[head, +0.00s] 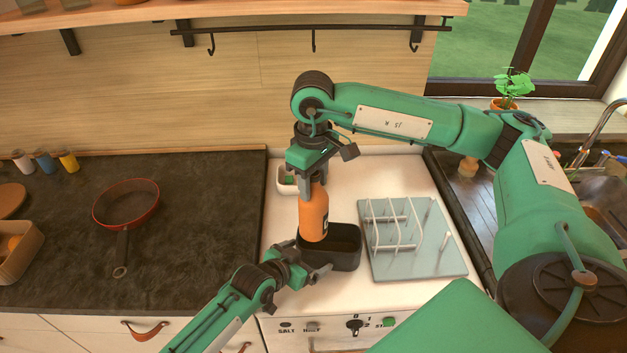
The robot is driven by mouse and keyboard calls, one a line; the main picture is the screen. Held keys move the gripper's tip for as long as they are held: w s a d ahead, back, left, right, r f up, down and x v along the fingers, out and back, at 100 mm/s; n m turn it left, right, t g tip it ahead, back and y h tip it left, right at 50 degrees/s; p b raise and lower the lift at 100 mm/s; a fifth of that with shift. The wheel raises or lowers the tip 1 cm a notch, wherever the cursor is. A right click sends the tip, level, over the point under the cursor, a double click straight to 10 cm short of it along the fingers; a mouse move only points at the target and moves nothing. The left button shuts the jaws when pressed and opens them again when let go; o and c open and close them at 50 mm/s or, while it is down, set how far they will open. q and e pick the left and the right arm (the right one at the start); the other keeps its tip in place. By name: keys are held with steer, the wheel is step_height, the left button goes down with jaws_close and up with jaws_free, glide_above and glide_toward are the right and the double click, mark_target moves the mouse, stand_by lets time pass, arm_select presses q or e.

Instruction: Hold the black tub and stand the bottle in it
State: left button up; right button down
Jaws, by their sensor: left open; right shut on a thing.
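The black tub (345,257) stands on the white worktop in the middle of the head view. The orange bottle (313,212) is upright, and its lower end overlaps the left part of the tub's opening. I cannot tell whether its base touches the tub's floor. My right gripper (314,178) comes from above and is shut on the bottle's upper part, hiding its top. My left gripper (311,267) is open at the tub's front left corner, with its fingers close to the wall. I cannot tell if they touch it.
A glass board with a white wire rack (415,240) lies just right of the tub. A small white container (286,181) stands behind the bottle. A red-rimmed pan (126,204) sits on the dark counter at left. A hook rail (313,28) hangs above.

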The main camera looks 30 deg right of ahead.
arm_select(q)
steer(key=shift+x, duration=1.2)
steer(key=shift+a, duration=0.1)
steer(key=c, duration=0.9)
arm_select(e)
steer(key=shift+a, duration=0.15)
arm_select(q)
steer(key=shift+c, duration=0.5)
steer(key=shift+s+r, duration=0.15)
